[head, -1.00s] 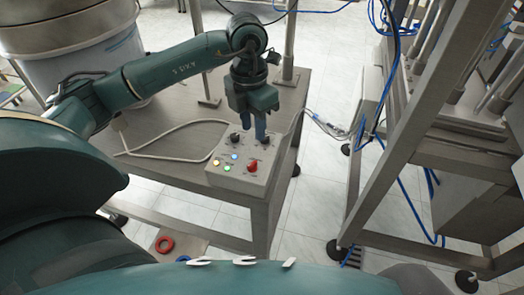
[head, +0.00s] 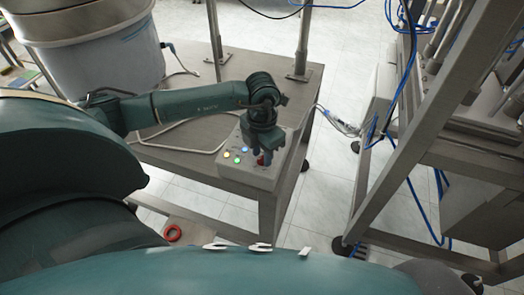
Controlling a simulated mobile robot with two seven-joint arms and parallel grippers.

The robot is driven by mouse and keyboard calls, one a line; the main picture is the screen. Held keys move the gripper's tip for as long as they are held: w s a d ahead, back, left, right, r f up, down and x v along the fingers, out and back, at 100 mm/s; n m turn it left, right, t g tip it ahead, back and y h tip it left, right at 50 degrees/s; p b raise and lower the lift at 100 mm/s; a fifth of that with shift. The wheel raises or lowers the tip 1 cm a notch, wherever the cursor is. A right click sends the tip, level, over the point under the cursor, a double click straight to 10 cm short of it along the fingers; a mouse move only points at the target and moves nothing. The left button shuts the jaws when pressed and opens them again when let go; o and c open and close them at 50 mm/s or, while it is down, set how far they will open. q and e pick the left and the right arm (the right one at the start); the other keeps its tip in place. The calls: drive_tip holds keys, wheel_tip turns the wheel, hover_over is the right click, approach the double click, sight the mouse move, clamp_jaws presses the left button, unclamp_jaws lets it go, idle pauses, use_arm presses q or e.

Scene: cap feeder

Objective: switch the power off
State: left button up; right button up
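A pale grey control box (head: 240,174) sits on the front right corner of a metal table. Its sloped top carries a red knob (head: 261,160) and several lit buttons: a yellow one (head: 227,154), a green one (head: 237,160) and a blue one. My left gripper (head: 259,152) points down over the box, with its fingertips right at the red knob. The gripper partly hides the knob and the black knobs behind it. I cannot tell whether the fingers are shut on the knob or only around it. My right gripper is out of view.
A large white drum (head: 105,65) stands on the table (head: 185,160) at the back left. A pale cable lies on the tabletop left of the box. A metal frame (head: 400,150) with blue hoses stands at the right. A red ring (head: 172,233) lies low at the front left.

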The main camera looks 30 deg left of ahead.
use_arm(q)
drive_tip(key=shift+c, duration=0.2)
clamp_jaws()
drive_tip(key=shift+n, duration=1.1)
drive_tip(key=n, duration=0.3)
drive_tip(key=shift+n, duration=0.3)
drive_tip(key=n, duration=0.4)
drive_tip(key=shift+n, duration=0.3)
drive_tip(key=shift+n+p, duration=0.3)
drive_tip(key=shift+n, duration=0.5)
